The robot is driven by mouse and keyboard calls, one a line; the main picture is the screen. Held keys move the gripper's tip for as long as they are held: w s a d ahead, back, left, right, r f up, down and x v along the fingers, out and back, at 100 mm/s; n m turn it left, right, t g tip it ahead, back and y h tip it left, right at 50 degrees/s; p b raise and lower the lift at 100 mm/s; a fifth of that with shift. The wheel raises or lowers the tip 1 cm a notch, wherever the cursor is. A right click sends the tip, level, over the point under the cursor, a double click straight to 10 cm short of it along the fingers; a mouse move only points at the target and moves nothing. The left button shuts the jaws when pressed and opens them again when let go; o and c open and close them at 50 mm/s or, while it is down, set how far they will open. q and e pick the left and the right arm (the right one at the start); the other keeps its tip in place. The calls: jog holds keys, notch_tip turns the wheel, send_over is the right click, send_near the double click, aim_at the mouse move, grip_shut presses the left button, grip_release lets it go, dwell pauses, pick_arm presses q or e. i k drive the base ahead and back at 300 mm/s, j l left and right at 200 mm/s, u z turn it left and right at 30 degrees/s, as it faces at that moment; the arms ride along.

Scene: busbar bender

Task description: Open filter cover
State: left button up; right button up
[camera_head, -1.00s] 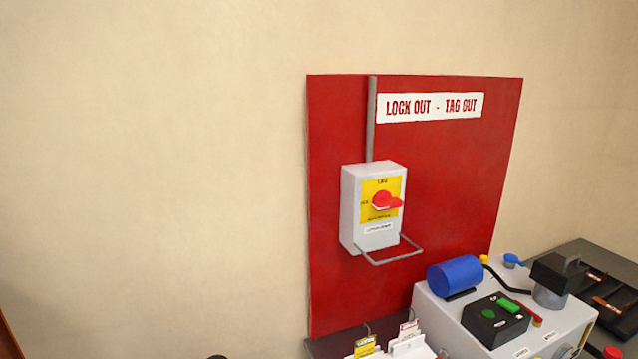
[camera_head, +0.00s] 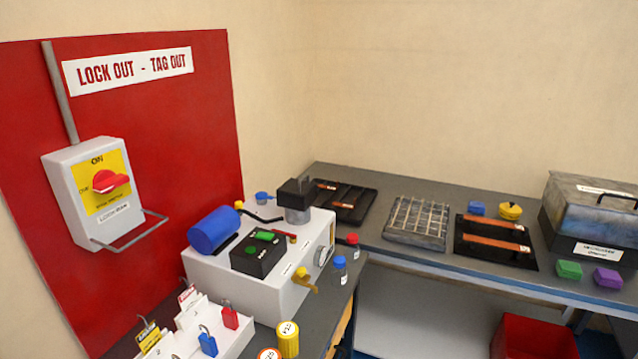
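A light grey machine unit (camera_head: 270,290) stands on the dark bench in the middle of the head view. It carries a blue cylinder (camera_head: 214,231), a black control box (camera_head: 260,253) with green buttons, and a grey cylinder with a black block (camera_head: 296,192) on top. A small yellow cap (camera_head: 239,205) and a blue cap (camera_head: 262,197) show at its back. A round gauge (camera_head: 323,256) and a yellow lever (camera_head: 306,281) are on its front. No part is readably marked as the filter cover, and I cannot tell which one it is. Neither gripper is in view.
A red lockout board (camera_head: 200,160) with a switch box (camera_head: 92,195) is at left. Padlocks and tags sit in a white holder (camera_head: 232,343) in front. The right bench holds black trays (camera_head: 345,203), a wire rack (camera_head: 417,222) and a grey lidded box (camera_head: 592,210). A red bin (camera_head: 535,335) stands below.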

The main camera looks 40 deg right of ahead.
aim_at(295, 194)
jog(key=l+z, duration=0.1)
jog(key=z, duration=0.85)
